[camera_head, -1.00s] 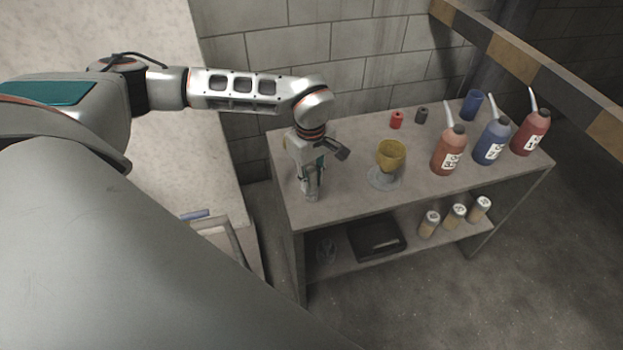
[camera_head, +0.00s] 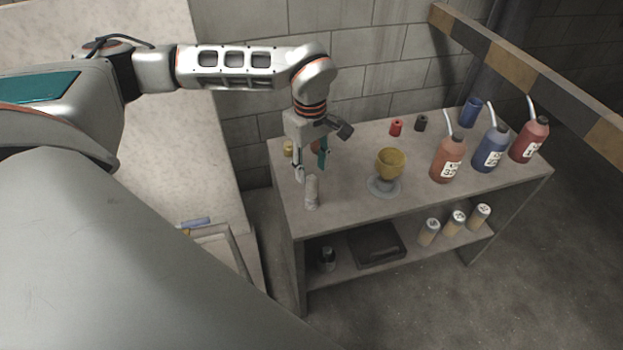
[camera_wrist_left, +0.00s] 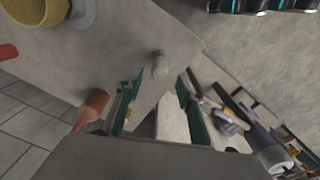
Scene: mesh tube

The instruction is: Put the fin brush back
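A short grey cylinder (camera_head: 311,192), possibly the fin brush, stands upright on the cart's top shelf near its front left corner. It also shows in the left wrist view (camera_wrist_left: 160,66), just beyond the fingertips. My left gripper (camera_head: 311,170) is open above and slightly behind the cylinder, with its fingers spread apart. In the left wrist view my gripper (camera_wrist_left: 160,88) has nothing between its green-sided fingers. My right gripper is not in view.
A yellow cup on a grey stand (camera_head: 384,186) is right of the cylinder. Several spouted bottles stand farther right. A reddish object (camera_wrist_left: 92,106) and a yellow one (camera_head: 288,149) are near the gripper. The lower shelf holds a black case (camera_head: 376,246) and canisters.

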